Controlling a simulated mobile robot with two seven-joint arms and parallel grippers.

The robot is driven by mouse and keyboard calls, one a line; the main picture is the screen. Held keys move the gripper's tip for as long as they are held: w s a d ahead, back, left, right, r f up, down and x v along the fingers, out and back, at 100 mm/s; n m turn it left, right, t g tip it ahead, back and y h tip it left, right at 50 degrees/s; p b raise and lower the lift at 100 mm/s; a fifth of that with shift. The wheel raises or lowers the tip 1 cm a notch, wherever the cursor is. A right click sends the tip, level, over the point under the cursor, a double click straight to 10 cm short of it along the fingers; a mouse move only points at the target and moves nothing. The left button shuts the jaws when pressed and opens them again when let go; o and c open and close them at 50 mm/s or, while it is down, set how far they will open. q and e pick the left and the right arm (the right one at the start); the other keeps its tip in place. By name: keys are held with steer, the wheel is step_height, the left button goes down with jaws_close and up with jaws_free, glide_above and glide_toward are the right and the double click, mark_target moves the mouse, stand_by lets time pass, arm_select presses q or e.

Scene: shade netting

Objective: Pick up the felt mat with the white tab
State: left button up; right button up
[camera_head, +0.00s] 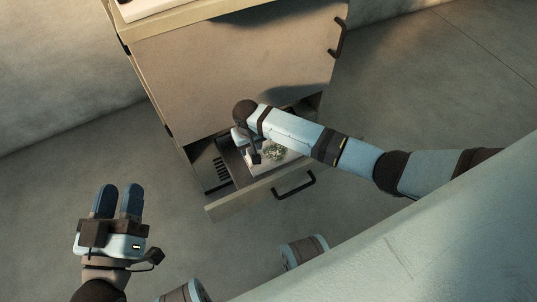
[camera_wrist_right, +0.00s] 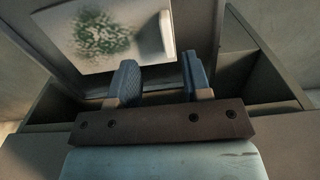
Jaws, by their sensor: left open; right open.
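The felt mat (camera_wrist_right: 92,38) is pale with a speckled green patch and a white strip, seemingly the tab (camera_wrist_right: 167,35), along its right edge in the right wrist view. It lies in the open drawer (camera_head: 239,205), and part of it shows in the head view (camera_head: 288,158). My right gripper (camera_wrist_right: 158,75) is open and empty, with its blue fingers just short of the mat's near edge in the wrist view. My left gripper (camera_head: 119,190) is open and empty over the floor at the lower left.
The drawer's front has a dark handle (camera_head: 294,184). Drawer walls stand around the right gripper. The cabinet (camera_head: 220,70) rises behind the drawer, with another dark handle (camera_head: 340,38) at its upper right. Floor left of the drawer is clear.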

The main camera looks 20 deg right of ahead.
mark_target(250, 159)
step_height(250, 159, down, 3)
steer(key=shift+r+b, duration=0.1)
steer(key=shift+b, duration=0.3)
steer(key=f+b, duration=0.2)
steer(key=f, duration=0.1)
steer(key=f+b, duration=0.1)
steer(key=f, duration=0.1)
steer(key=shift+s+a+f, duration=0.1)
steer(key=shift+a+f, duration=0.05)
steer(key=shift+a, duration=0.25)
arm_select(q)
steer(key=f, duration=0.1)
steer(key=d+f+g, duration=0.1)
steer(key=f, duration=0.1)
steer(key=shift+f+h, duration=0.1)
steer(key=shift+h, duration=0.3)
arm_select(e)
jaws_close()
